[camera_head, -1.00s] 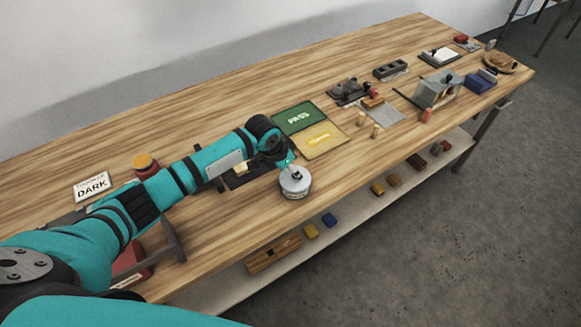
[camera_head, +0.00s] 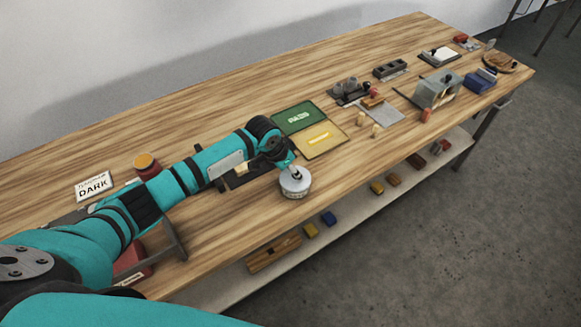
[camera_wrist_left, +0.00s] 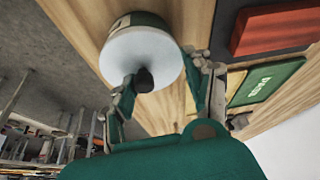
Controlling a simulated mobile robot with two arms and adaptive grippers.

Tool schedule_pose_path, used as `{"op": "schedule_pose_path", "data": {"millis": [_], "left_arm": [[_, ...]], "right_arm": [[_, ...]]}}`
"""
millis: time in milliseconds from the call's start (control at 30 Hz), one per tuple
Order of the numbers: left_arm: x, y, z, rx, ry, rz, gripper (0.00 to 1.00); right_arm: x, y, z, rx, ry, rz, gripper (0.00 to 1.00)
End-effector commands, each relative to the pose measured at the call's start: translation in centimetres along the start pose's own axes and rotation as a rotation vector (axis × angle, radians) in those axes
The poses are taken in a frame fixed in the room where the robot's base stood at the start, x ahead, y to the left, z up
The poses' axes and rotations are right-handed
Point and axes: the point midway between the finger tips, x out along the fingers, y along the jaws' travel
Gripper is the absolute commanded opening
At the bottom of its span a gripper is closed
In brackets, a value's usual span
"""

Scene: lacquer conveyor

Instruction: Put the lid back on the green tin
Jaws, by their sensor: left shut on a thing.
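The pale round lid (camera_wrist_left: 142,52) with a dark knob (camera_wrist_left: 144,79) fills the top of the left wrist view. Behind its far edge shows the dark green side of the green tin (camera_wrist_left: 150,19). In the head view the tin (camera_head: 295,190) stands upright near the front edge of the bench, the pale lid over its top. I cannot tell whether the lid is fully seated. My left gripper (camera_head: 292,168) is directly above it, with its fingers at the lid in the wrist view, shut on the lid. My right gripper is not in view.
Small pegs, a grey plate (camera_head: 384,113) and a grey machine (camera_head: 437,91) lie further right. A sign (camera_head: 93,187) stands left. A lower shelf (camera_head: 345,218) holds blocks. The rear left bench is clear.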

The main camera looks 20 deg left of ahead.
Motion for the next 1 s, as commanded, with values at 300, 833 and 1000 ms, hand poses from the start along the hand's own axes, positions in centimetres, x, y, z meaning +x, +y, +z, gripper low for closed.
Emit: {"op": "schedule_pose_path", "data": {"millis": [300,833,1000], "left_arm": [[0.03,0.01,0.02,0.0,0.0,0.0,0.3],[0.04,0.01,0.03,0.0,-0.001,0.0,0.96],[0.03,0.01,0.03,0.0,-0.001,0.0,1.0]], "right_arm": [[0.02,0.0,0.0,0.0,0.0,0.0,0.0],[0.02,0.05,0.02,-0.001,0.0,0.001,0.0],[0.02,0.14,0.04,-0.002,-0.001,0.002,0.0]]}}
